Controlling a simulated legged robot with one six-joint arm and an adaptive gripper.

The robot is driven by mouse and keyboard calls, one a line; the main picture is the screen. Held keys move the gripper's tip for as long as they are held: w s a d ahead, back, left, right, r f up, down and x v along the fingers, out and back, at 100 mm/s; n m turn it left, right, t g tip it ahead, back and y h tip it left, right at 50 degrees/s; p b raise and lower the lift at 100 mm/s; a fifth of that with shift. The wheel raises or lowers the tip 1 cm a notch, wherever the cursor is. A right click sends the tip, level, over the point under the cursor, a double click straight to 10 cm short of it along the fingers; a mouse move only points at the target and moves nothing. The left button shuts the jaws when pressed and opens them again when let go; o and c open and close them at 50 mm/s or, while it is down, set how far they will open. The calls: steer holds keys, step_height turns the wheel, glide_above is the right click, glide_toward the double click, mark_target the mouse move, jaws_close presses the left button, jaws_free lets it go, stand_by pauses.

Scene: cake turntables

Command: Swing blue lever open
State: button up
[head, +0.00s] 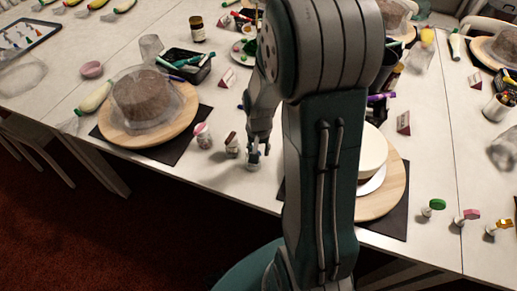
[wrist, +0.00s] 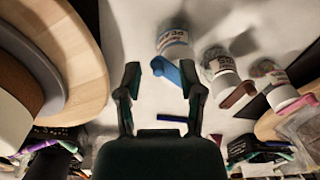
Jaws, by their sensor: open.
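The blue lever (wrist: 168,70) sticks out from a white labelled jar (wrist: 173,42) in the wrist view. My gripper (wrist: 161,76) is open, with one finger on each side of the lever; I cannot tell whether either finger touches it. In the head view my gripper (head: 255,148) points down at the table's front edge, and my arm hides much of the area behind it. Two similar jars stand beside it in the wrist view, one with a brown lever (wrist: 238,95) and one with a pink lever (wrist: 298,105).
A wooden turntable with a white cake (head: 372,150) stands right of my arm. Another wooden turntable (head: 140,130) with a covered brown cake stands at left. A black tray of pens (head: 188,66) lies behind. Small stamps with coloured handles, one green (head: 437,204), stand at right.

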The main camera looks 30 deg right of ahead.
jaws_close()
steer(key=shift+d+n, duration=0.15)
steer(key=shift+n, duration=0.15)
steer(key=w+d+n, duration=0.3)
steer(key=w+n, duration=0.2)
steer(key=n, duration=1.1)
steer(key=shift+d+n, duration=0.35)
steer(key=shift+n, duration=0.05)
stand_by(0.4)
steer(key=shift+w, duration=0.1)
